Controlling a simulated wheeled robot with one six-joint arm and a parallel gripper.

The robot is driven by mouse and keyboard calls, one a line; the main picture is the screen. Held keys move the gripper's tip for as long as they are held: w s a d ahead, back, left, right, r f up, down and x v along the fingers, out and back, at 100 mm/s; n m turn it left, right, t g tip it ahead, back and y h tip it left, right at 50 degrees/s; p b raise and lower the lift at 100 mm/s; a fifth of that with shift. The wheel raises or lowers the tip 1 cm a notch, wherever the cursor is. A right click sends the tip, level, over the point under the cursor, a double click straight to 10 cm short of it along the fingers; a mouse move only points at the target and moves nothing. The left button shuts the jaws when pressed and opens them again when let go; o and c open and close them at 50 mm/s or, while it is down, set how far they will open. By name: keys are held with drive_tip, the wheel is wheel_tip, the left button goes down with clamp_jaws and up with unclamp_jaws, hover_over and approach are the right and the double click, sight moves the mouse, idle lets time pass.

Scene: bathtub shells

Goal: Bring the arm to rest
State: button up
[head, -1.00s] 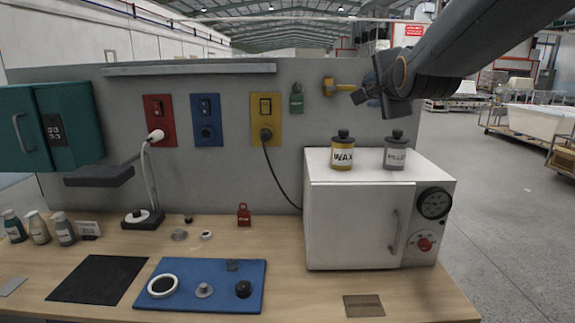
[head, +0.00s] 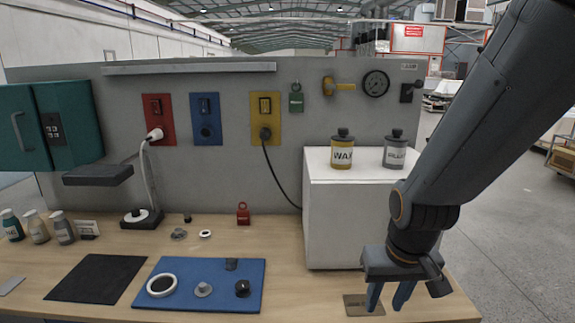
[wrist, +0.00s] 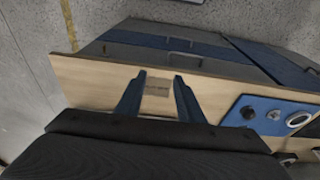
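My gripper (head: 388,297) points down in front of the white oven (head: 335,225), above the front right part of the wooden bench (head: 285,292). Its two blue fingers are apart with nothing between them. In the head view a brown plate (head: 356,304) lies on the bench just left of the fingers. In the wrist view my gripper (wrist: 158,88) is open, and the brown plate (wrist: 157,87) shows on the bench beyond the gap. My arm hides the oven's front right, its gauge and its knob.
A wax jar (head: 342,152) and a grey-labelled jar (head: 394,153) stand on the oven. A blue mat (head: 215,297) with rings and small parts and a black mat (head: 95,278) lie to the left. A shelf (head: 98,175) and plugged cords are on the panel (head: 230,90).

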wheel_tip(320, 180, down, 11)
drive_tip(key=g+b, duration=0.1)
drive_tip(key=b, duration=0.7)
drive_tip(key=shift+s+g, duration=0.15)
drive_tip(key=shift+g, duration=0.15)
idle(2.2)
